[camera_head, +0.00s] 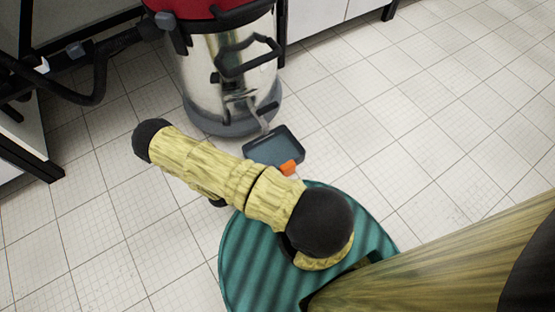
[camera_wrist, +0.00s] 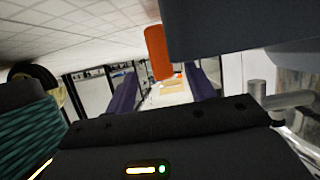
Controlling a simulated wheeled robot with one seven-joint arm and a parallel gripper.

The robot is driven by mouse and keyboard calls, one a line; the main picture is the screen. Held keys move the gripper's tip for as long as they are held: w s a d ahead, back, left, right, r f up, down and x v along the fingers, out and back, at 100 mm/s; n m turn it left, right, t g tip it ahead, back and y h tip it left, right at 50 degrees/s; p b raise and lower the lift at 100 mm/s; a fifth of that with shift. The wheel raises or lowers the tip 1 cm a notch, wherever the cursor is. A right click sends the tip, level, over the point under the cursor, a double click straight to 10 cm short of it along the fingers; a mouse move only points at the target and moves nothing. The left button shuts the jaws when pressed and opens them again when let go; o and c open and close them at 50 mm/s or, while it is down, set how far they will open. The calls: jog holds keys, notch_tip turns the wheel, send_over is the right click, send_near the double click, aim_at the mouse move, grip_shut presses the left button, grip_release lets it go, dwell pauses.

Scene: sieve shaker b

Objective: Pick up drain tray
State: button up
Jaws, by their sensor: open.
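The drain tray (camera_head: 273,146) is a shallow dark blue-grey tray with an orange tab (camera_head: 289,168) on its near edge. It lies on the floor in front of the steel drum, below a spout. In the wrist view the tray's dark side (camera_wrist: 230,30) fills the upper right, with its orange tab (camera_wrist: 158,52) at upper middle. My gripper (camera_wrist: 165,86) is open. Its two dark purple fingers stand apart, and the tab appears between them sideways, near their upper ends. I cannot tell whether either finger touches it. In the head view my arm hides the gripper.
The steel vacuum drum (camera_head: 228,75) with a red top stands just behind the tray. A black hose (camera_head: 85,85) and a table leg are at the left. White cabinets (camera_head: 320,15) line the back. The tiled floor to the right is clear.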

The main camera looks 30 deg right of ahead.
jog(key=b+x, duration=0.3)
jog(key=x, duration=0.1)
jog(key=shift+w+d+b, duration=0.15)
jog(key=shift+b, duration=0.25)
jog(key=shift+d, duration=0.45)
jog(key=shift+r, duration=0.1)
grip_shut()
